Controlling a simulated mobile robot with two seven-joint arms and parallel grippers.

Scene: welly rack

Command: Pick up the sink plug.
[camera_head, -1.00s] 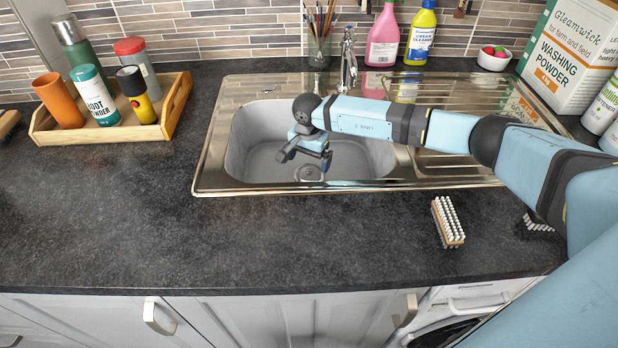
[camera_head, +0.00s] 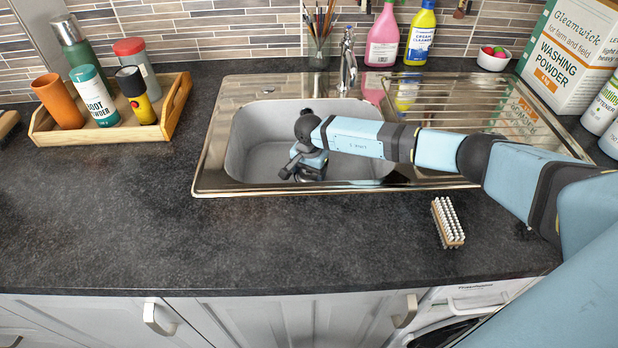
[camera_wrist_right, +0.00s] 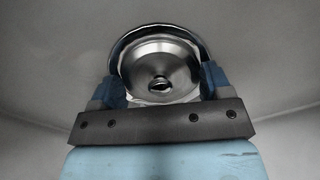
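The sink plug (camera_wrist_right: 160,75) shows in the right wrist view as a round steel disc with a small knob or ring at its middle. A shiny rim curves around its far side. My right gripper (camera_wrist_right: 162,86) has its two fingers apart, one on each side of the near part of the disc. I cannot tell whether the fingers touch it. In the head view, my right gripper (camera_head: 308,173) is low in the sink basin (camera_head: 258,150), over the drain area, and hides the plug. My left gripper is in neither view.
A scrubbing brush (camera_head: 448,222) lies on the worktop in front of the sink. The tap (camera_head: 347,62) stands behind the basin. A wooden tray (camera_head: 105,130) with bottles and a cup is at the left. The worktop left of the brush is clear.

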